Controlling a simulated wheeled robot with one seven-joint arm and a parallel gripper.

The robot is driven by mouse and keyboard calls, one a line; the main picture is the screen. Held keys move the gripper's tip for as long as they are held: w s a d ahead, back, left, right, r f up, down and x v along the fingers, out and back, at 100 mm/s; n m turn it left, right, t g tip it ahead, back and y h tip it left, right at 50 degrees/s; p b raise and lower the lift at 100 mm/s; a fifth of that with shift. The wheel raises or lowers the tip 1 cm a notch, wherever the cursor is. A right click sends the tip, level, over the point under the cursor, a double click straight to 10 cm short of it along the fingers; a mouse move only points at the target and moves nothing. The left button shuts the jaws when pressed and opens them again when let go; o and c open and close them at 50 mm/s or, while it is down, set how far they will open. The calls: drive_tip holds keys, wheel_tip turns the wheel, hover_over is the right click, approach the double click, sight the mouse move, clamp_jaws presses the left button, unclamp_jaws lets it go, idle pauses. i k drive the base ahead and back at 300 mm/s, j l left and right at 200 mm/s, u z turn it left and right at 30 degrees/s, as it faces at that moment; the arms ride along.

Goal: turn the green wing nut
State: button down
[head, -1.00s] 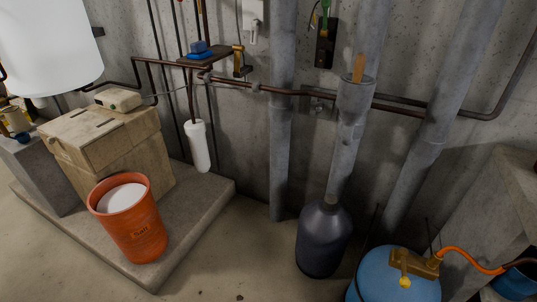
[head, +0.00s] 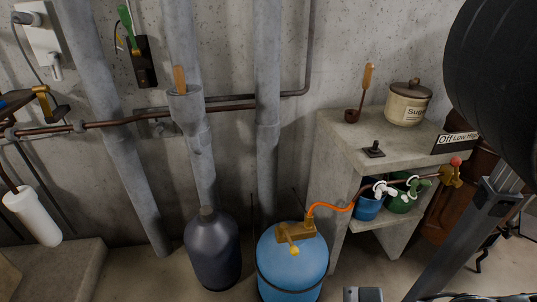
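No wing nut can be told for sure at this size. On the lower shelf of the concrete stand at right, a green canister (head: 401,199) has a small pale, winged fitting (head: 413,187) on top, partly greenish. Beside it to the left, a blue canister (head: 367,207) has a white winged fitting (head: 383,189). An orange hose (head: 330,207) runs to this area from a brass valve (head: 294,234) on a blue tank (head: 290,268).
The concrete stand (head: 335,150) holds a sugar jar (head: 407,105) and a wooden-handled dipper (head: 366,80) on top. A dark bottle (head: 212,255) stands left of the blue tank. A large black rounded shape (head: 495,75) and a grey bar (head: 465,240) block the right side.

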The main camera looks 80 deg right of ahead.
sight(416, 183)
drive_tip(key=z, duration=0.45)
drive_tip(key=j+z, duration=0.1)
drive_tip(key=z, duration=0.35)
drive_tip(key=k+z, duration=0.1)
drive_tip(key=z, duration=0.85)
drive_tip(key=k+z, duration=0.1)
drive_tip(key=z, duration=0.8)
